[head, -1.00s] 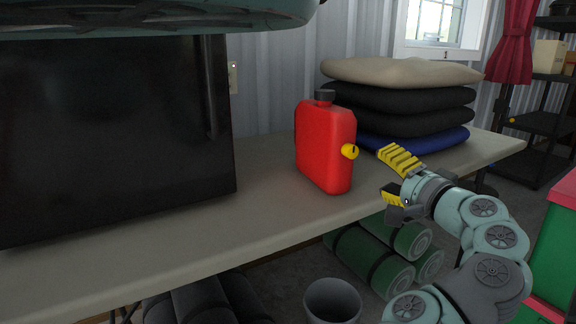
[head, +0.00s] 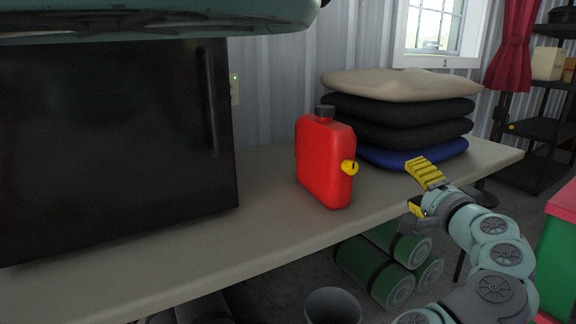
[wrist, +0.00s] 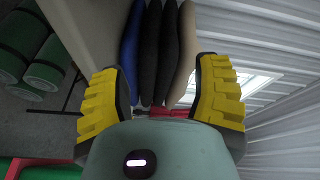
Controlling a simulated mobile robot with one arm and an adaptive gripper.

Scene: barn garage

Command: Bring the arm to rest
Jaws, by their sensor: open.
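My gripper (head: 419,191) is open and empty, with yellow ridged fingers, at the front edge of the table on the right. In the wrist view my gripper (wrist: 160,95) shows its two fingers wide apart with nothing held between them. A red fuel can (head: 325,165) with a dark cap and a yellow knob stands upright on the table (head: 262,225), left of my gripper and apart from it. The stacked cushions (head: 400,113) lie behind my gripper; they also show between the fingers in the wrist view (wrist: 158,60).
A black cabinet-like appliance (head: 115,140) stands on the table's left. Green rolls (head: 385,268) and a grey bucket (head: 333,306) are under the table. A red and green box (head: 558,245) stands at the right, near my arm. A dark shelf (head: 540,130) is at the back right.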

